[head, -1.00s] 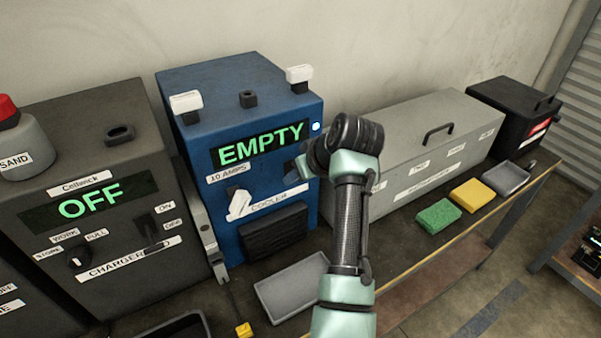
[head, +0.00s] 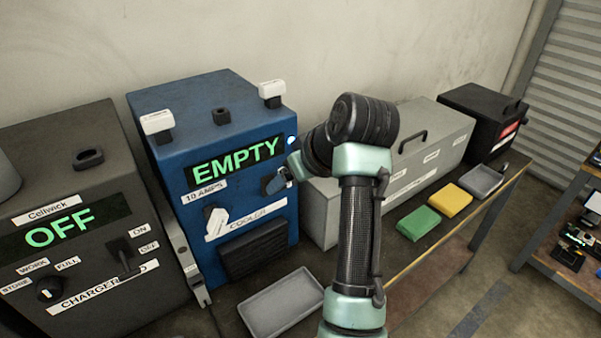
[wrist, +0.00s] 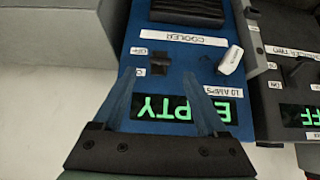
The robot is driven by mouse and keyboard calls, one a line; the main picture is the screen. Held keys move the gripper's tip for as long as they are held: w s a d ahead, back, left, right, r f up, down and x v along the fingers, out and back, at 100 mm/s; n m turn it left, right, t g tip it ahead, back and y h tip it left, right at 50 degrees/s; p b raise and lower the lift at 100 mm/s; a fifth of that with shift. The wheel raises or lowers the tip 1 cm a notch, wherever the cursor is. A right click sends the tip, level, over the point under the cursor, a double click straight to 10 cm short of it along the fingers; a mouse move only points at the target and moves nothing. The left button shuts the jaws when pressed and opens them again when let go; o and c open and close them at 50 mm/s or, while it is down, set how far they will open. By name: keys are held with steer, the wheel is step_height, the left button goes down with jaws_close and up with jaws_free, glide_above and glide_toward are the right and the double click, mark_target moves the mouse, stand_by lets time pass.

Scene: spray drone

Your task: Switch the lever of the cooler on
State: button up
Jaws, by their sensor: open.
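The blue cooler (head: 215,130) stands against the wall, its green display reading EMPTY. Its small dark lever (wrist: 157,62) shows in the wrist view, upside down, beside small white labels. I cannot tell its setting for sure. In the head view the lever area is partly covered by my gripper (head: 281,180). In the wrist view my gripper (wrist: 158,76) is open and empty, its two blue fingers pointing at the cooler's front, with the lever just beyond and between the tips. I see no clear contact.
A white switch handle (head: 217,222) sits left of the lever. The grey charger (head: 70,180) reading OFF stands at left. A grey tray (head: 280,303) lies before the cooler. A long grey box (head: 425,150), green sponge (head: 419,223) and yellow sponge (head: 450,200) are at right.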

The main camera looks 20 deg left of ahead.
steer(key=shift+v, duration=2.4)
